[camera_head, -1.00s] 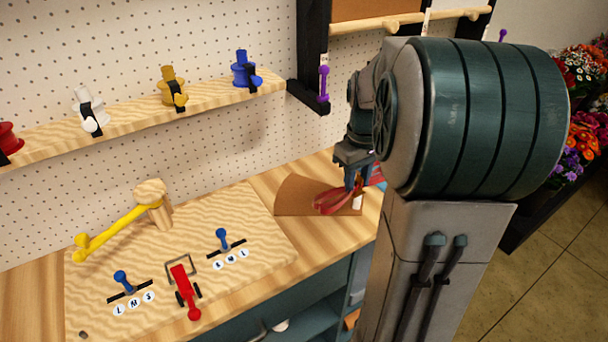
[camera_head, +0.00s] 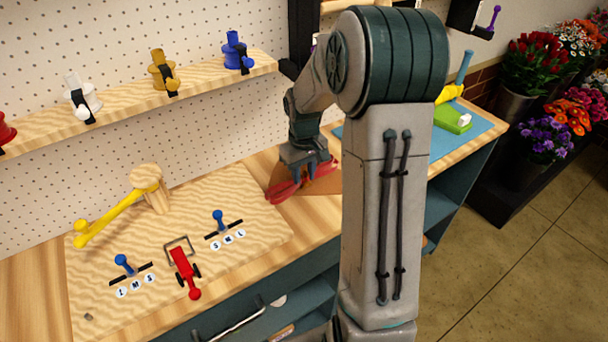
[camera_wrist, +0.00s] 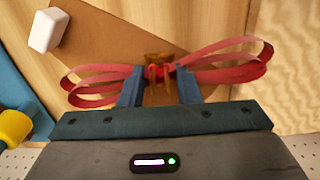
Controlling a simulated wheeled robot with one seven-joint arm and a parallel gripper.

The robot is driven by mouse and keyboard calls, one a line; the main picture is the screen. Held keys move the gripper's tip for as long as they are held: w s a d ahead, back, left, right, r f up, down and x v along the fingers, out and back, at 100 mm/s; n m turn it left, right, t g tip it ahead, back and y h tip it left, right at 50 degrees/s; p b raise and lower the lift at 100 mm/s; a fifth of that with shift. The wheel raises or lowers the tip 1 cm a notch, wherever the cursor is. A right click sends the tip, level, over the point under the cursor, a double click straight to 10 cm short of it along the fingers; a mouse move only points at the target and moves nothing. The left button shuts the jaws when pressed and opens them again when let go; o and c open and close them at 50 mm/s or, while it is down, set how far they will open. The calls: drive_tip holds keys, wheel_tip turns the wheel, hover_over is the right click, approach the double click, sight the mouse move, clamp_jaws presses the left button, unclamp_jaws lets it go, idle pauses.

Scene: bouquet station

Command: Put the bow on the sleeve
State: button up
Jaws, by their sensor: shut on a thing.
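The red looped bow (camera_head: 287,190) is in my gripper (camera_head: 304,176), low over the table beside the wooden board. In the wrist view my gripper (camera_wrist: 159,85) is shut on the middle of the bow (camera_wrist: 225,65), with loops spreading to both sides. The brown sleeve (camera_head: 322,183) lies on the table, partly behind my arm and the bow. In the wrist view the brown sleeve (camera_wrist: 120,45) shows beneath the bow. I cannot tell whether the bow touches it.
A wooden board (camera_head: 215,265) with blue levers, a red clamp and a yellow-handled post fills the left of the table. A shelf (camera_head: 120,105) of ribbon spools runs above. A blue mat (camera_head: 470,135) with a green tool is at right. A white block (camera_wrist: 48,30) lies by the sleeve.

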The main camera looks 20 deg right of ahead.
drive_tip(key=shift+f, duration=0.6)
drive_tip(key=shift+f, duration=0.1)
drive_tip(key=shift+f, duration=0.15)
drive_tip(key=o, duration=1)
drive_tip(key=shift+c, duration=0.2)
drive_tip(key=shift+r, duration=0.2)
